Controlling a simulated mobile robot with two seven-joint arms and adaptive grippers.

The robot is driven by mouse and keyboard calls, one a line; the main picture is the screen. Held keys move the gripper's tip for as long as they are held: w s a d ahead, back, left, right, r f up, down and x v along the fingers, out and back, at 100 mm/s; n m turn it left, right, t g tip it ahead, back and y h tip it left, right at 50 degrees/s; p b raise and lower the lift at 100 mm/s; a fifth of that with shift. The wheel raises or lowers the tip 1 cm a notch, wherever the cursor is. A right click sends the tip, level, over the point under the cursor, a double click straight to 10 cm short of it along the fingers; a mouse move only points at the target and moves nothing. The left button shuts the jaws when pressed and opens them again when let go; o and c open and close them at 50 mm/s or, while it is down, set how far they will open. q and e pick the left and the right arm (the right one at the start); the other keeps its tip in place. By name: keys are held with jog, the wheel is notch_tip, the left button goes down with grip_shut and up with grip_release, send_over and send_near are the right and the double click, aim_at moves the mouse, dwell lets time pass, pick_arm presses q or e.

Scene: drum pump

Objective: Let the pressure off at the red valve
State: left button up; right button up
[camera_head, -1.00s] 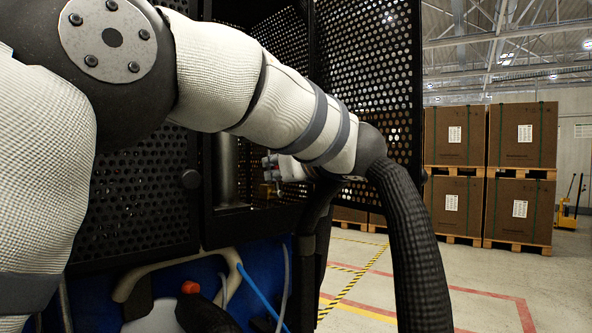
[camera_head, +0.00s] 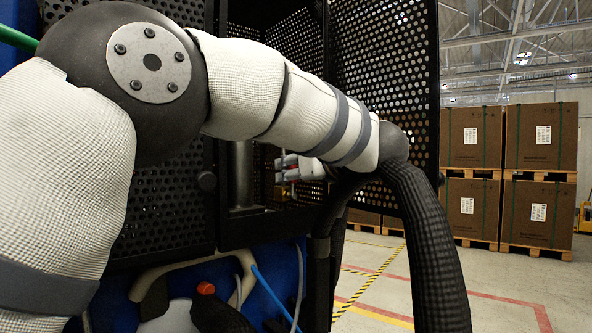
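My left arm crosses the upper part of the view and ends at a dark joint near the open mesh door. Behind it, inside the dark cabinet, my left gripper (camera_head: 287,168) shows as small pale grey fingers pointing left. A small red part shows at these fingers; I cannot tell if they touch it or if it is the red valve. Another small orange-red knob (camera_head: 205,288) shows at the bottom, by a white rounded part (camera_head: 176,316) and dark shapes. I cannot tell which red part is the valve. My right gripper cannot be made out.
The black mesh cabinet (camera_head: 165,205) stands in front, its mesh door (camera_head: 388,85) open at right. Below are a blue body (camera_head: 118,305), a beige curved handle (camera_head: 180,265) and thin hoses. Boxes on pallets (camera_head: 540,136) stand at right rear, beyond open marked floor.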

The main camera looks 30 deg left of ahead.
pick_arm(q)
jog(key=v, duration=1.2)
jog(key=shift+f, duration=0.15)
